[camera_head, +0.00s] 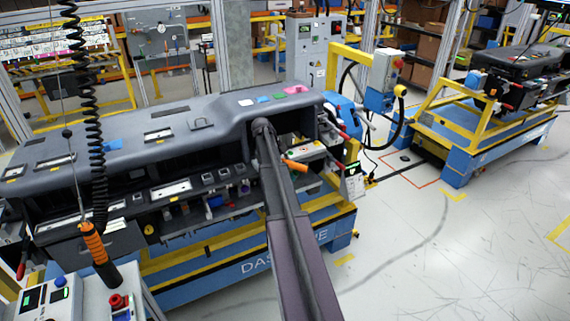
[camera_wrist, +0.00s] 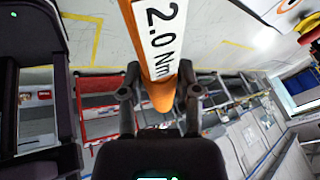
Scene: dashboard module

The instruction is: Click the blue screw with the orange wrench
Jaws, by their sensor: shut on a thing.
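My gripper (camera_wrist: 160,92) is shut on the orange wrench (camera_wrist: 152,40), seen in the wrist view. The wrench carries a white label reading 2.0 Nm and runs up out of the top of the picture. In the head view, my arm reaches into the right part of the dashboard module (camera_head: 150,130), and an orange handle (camera_head: 295,165) shows just right of the arm. It looks like the held wrench. The gripper's fingers are hidden there. I cannot pick out the blue screw in either view, nor tell whether the wrench touches anything.
The module rests on a blue and yellow cart (camera_head: 285,262). An orange tool (camera_head: 95,245) hangs on a black coiled cord at the left, above a control panel (camera_head: 60,298). A second cart (camera_head: 480,145) stands at the right. The floor between is mostly clear.

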